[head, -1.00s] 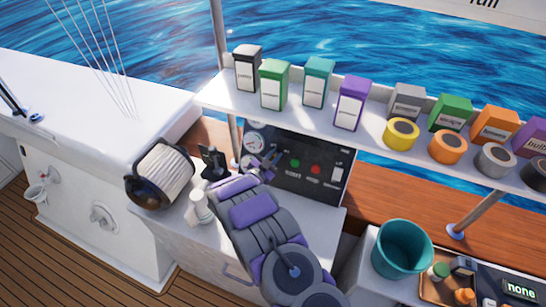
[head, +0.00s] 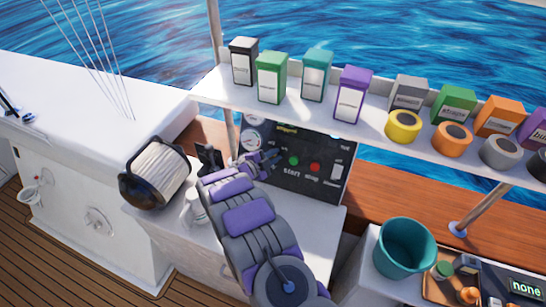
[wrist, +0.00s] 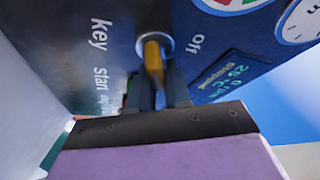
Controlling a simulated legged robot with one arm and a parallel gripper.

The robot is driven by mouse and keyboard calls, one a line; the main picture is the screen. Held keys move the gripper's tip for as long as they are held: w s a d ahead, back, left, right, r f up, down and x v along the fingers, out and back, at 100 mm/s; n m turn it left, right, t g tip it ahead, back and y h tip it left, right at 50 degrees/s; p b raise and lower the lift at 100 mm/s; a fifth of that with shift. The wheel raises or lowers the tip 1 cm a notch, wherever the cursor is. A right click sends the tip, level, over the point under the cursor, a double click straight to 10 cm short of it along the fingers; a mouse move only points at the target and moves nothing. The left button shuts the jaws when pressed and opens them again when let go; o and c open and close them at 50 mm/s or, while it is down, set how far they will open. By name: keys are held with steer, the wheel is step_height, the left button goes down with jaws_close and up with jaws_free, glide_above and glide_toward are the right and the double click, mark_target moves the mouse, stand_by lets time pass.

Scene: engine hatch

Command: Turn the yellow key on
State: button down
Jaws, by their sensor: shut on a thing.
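The yellow key (wrist: 153,55) sits in its round switch on the dark control panel (wrist: 100,30) in the wrist view, between the printed words "key" and "Off". My gripper (wrist: 160,88) is shut on the key, with a dark finger on each side of it. In the head view my gripper (head: 268,158) is at the left part of the panel (head: 310,190), just below the gauges. The key is hidden there behind my gripper.
A green button (head: 294,160) and a red button (head: 315,167) are right of my gripper. The shelf above holds several boxes and tape rolls. A white filter (head: 160,172) and a white mug (head: 193,208) stand to the left. A teal bucket (head: 405,248) is at the lower right.

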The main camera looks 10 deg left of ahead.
stand_by(0.4)
steer(key=c, duration=1.2)
jaws_free()
steer(key=shift+o, duration=0.2)
steer(key=shift+s, duration=0.1)
steer(key=p+v, duration=0.1)
steer(key=v, duration=0.6)
steer(key=shift+a, duration=0.25)
steer(key=shift+s+f, duration=0.1)
